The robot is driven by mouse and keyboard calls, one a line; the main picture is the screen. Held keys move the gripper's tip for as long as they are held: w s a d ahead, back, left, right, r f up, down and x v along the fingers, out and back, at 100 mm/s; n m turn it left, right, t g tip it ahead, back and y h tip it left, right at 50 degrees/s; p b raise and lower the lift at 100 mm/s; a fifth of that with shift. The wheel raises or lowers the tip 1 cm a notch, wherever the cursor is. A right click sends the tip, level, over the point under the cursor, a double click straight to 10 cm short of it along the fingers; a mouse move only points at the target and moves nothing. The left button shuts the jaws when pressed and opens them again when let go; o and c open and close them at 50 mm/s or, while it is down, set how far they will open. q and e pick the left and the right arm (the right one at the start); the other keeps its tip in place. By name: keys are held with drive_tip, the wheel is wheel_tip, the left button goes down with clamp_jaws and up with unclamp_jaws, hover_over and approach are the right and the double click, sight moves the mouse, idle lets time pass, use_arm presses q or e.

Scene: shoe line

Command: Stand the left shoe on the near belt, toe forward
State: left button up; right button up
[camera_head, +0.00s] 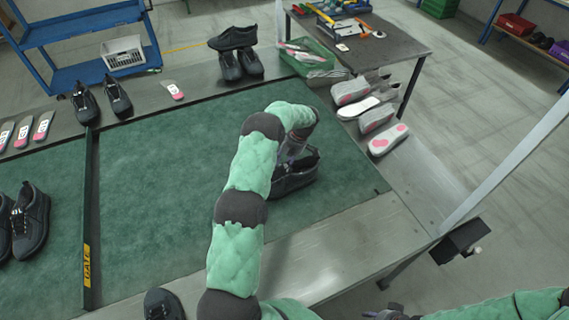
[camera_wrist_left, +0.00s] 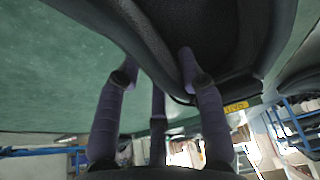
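A dark shoe (camera_head: 292,178) rests on the green belt (camera_head: 165,190), under my left gripper (camera_head: 290,152). In the left wrist view, the shoe's dark collar (camera_wrist_left: 150,35) reaches between the purple fingers of my left gripper (camera_wrist_left: 157,65). One fingertip is on the outer side of the collar and the other is over the opening. Whether they press on it I cannot tell. My arm hides part of the shoe. Another dark shoe (camera_head: 163,304) shows at the bottom edge. My right gripper (camera_head: 392,313) is partly cut off at the bottom edge, its fingers unclear.
A gate bar (camera_head: 88,220) with a yellow label crosses the belt on the left. Dark shoes (camera_head: 30,222) stand beyond it; others (camera_head: 236,52) stand at the back. Insoles and pale shoes (camera_head: 375,118) line the right metal ledge. A green crate (camera_head: 310,62) sits behind.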

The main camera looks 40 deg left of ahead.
use_arm(q)
drive_tip(key=p+v, duration=0.1)
drive_tip(key=v, duration=1)
drive_tip(key=shift+r, duration=0.35)
drive_tip(key=shift+w, duration=0.15)
